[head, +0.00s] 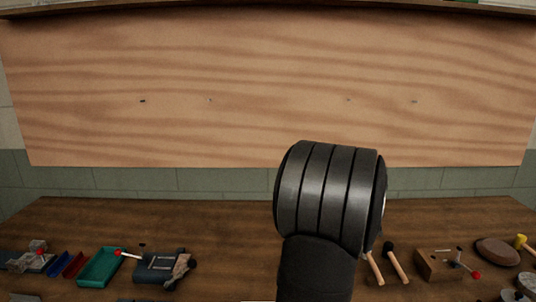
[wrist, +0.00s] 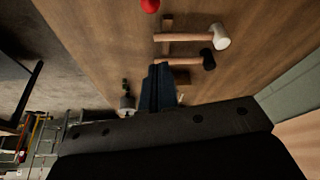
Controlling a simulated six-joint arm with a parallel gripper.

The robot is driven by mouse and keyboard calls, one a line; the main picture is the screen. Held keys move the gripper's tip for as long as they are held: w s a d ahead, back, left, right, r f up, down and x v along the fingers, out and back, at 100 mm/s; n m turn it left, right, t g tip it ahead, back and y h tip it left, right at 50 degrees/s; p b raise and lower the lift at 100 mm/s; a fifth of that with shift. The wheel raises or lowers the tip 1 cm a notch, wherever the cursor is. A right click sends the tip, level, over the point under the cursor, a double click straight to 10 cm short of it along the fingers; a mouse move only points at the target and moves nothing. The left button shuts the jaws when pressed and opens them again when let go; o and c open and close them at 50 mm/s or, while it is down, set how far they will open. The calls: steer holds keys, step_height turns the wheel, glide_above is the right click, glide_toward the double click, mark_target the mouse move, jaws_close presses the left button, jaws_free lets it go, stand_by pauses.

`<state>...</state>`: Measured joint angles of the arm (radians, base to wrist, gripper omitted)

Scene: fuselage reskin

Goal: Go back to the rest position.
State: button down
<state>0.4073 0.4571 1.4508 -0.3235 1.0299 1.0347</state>
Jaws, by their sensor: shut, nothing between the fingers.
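In the wrist view my gripper (wrist: 161,70) shows as dark blue-grey fingers close together, rising from a black body that fills the bottom of the picture. Nothing shows between the fingers. They point toward the wooden workbench (wrist: 110,35), near two mallets. In the head view the thick dark cylinder and the sleeve below it at centre right are my own arm; my gripper does not show there.
The workbench (head: 230,225) holds a green tray (head: 101,267), a vise-like tool (head: 160,267), a wooden block with a red-knobbed lever (head: 440,264) and mallets (head: 397,264). A plywood panel (head: 250,60) stands behind. The bench's centre left is mostly clear.

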step_height(320, 180, down, 6)
steer(key=a+f, duration=0.1)
steer(key=w+d+n+t+y, duration=0.2)
steer(key=w+n, duration=0.6)
steer(key=n, duration=0.4)
steer(key=shift+w+d+r+t+y, duration=0.15)
steer(key=shift+w+d+t+y, duration=0.3)
steer(key=shift+d, duration=0.7)
